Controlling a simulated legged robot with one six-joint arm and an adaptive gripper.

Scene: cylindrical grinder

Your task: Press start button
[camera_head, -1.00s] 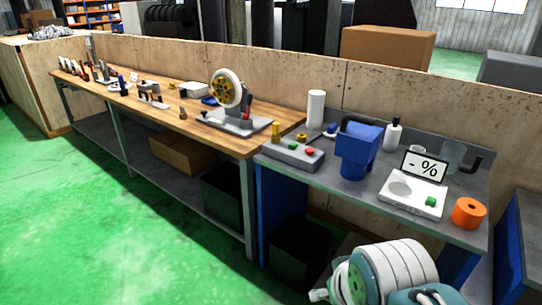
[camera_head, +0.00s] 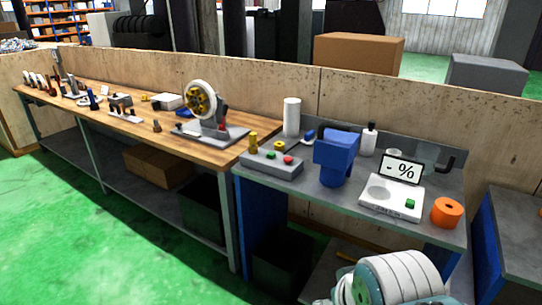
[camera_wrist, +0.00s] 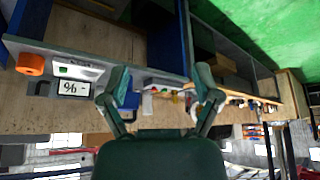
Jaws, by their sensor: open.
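A grey control box (camera_head: 270,163) with a green button (camera_head: 271,155) and a red button (camera_head: 288,159) sits at the left end of the grey bench. A white device (camera_head: 378,209) with another green button (camera_head: 410,203) and a "- %" display (camera_head: 401,170) stands farther right. I cannot read which green button is the start button. In the wrist view, which is upside down, my gripper (camera_wrist: 162,72) is open and empty, with its fingers spread and apart from the bench things. The white device (camera_wrist: 85,72) also shows there, left of the fingers.
A blue container (camera_head: 335,160) stands between the control box and the white device. An orange roll (camera_head: 447,212) is at the right edge. A grinding wheel machine (camera_head: 205,110) stands on the wooden bench at left. Green floor (camera_head: 60,225) in front is clear.

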